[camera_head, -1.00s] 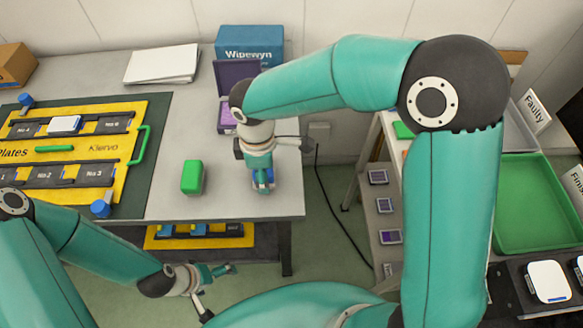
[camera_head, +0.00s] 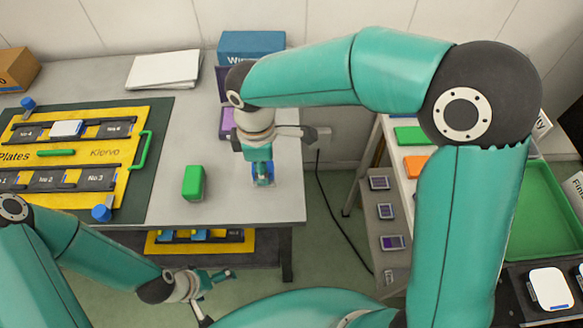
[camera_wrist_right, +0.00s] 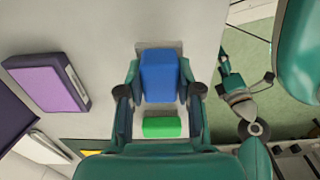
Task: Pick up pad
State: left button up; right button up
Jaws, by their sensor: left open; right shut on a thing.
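My right gripper (camera_head: 263,178) is low over the right part of the grey table, shut on a blue block-like pad (camera_head: 269,170). In the right wrist view the blue pad (camera_wrist_right: 159,76) sits between the two fingers. I cannot tell whether it still touches the table. A green block (camera_head: 193,183) stands on the table to the left of the right gripper. It also shows in the right wrist view (camera_wrist_right: 162,127). My left gripper (camera_head: 218,280) is open and empty, in front of the table's front edge.
A purple case (camera_head: 227,122) with a raised dark lid stands behind the right gripper, partly hidden. A blue box (camera_head: 250,46) and white sheets (camera_head: 164,70) lie at the back. A yellow plate board (camera_head: 75,160) is at left. A green tray (camera_head: 545,215) is at right.

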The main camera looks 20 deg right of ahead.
notch_tip(320, 180, up, 16)
jog(key=shift+f+p, duration=0.2)
jog(key=shift+p, duration=0.25)
